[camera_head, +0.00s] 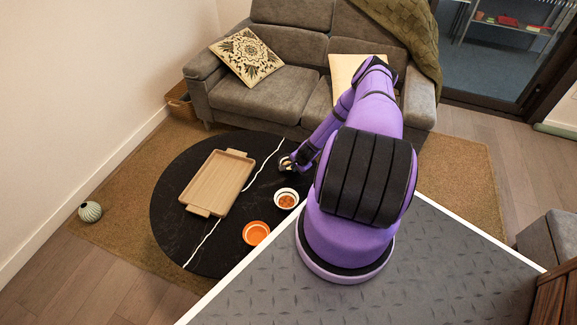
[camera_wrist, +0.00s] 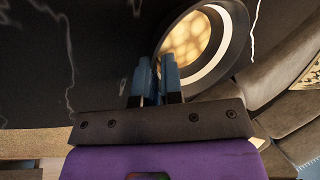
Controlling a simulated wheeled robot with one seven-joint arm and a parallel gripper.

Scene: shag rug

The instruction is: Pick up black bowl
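The black bowl (camera_wrist: 244,27) has a dark outer wall, a white band inside and a tan, spotted bottom. In the head view the black bowl (camera_head: 285,166) is small and partly covered by my gripper (camera_head: 288,161), at the right side of the round black table (camera_head: 170,215). In the wrist view my gripper (camera_wrist: 156,72) has its two blue fingers close together at the bowl's near rim, one outside and one inside. They look shut on the rim. I cannot tell whether the bowl touches the table.
A white-rimmed bowl (camera_head: 287,191) with reddish-brown contents and an orange bowl (camera_head: 256,233) stand nearby on the table. A wooden tray (camera_head: 218,184) lies on the left half. A grey sofa (camera_head: 270,92) is behind. A striped round vase (camera_head: 90,211) stands on the rug at left.

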